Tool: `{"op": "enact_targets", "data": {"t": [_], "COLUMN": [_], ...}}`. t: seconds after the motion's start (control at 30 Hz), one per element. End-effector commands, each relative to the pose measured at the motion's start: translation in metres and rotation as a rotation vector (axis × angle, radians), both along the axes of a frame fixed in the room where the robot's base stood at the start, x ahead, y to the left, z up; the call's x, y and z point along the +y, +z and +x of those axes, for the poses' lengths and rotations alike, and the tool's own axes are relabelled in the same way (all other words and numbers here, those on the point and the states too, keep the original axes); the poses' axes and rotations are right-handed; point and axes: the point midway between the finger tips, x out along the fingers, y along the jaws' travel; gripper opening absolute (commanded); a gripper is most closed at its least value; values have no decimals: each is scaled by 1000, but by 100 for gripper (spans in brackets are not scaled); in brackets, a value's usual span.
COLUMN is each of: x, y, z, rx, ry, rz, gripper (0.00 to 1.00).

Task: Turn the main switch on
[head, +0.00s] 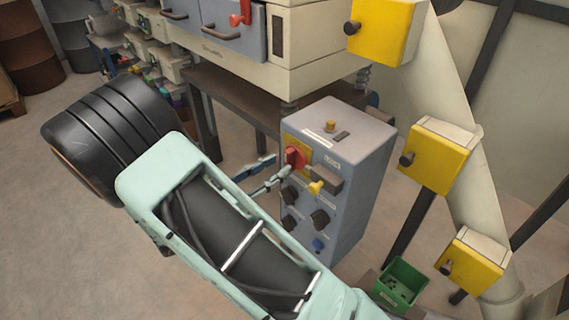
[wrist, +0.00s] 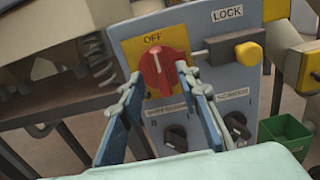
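The main switch is a red rotary knob (wrist: 163,70) on a yellow plate marked OFF, on the grey control box (head: 335,150). The knob's white mark points up towards OFF. The knob also shows in the head view (head: 295,157). My gripper (wrist: 161,84) is open, its blue fingers on the left and right of the knob's lower part, nothing clearly held. Whether the tips touch the knob I cannot tell. It shows from the side in the head view (head: 280,167). A yellow-ended lock pin (wrist: 247,54) lies right of the knob, under the LOCK label, its tip close to the knob.
Black knobs (wrist: 176,137) sit below the switch. A green bin (head: 401,284) stands on the floor to the right. Yellow boxes (head: 437,157) line a slanted pipe at the right. A table with a cream machine (head: 300,45) stands behind the control box.

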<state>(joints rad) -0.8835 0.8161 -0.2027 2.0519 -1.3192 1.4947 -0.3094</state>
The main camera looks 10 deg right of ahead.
Motion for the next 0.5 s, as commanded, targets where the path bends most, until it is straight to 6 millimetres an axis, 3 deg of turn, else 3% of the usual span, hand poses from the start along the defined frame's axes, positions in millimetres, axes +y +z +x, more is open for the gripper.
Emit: {"op": "enact_targets", "data": {"t": [0.2,0.5], "x": [-26,-32], "y": [0,0], "z": [14,18], "rx": [-1,1], "ry": [-3,-1], "rz": [1,1], "gripper": [30,30]}}
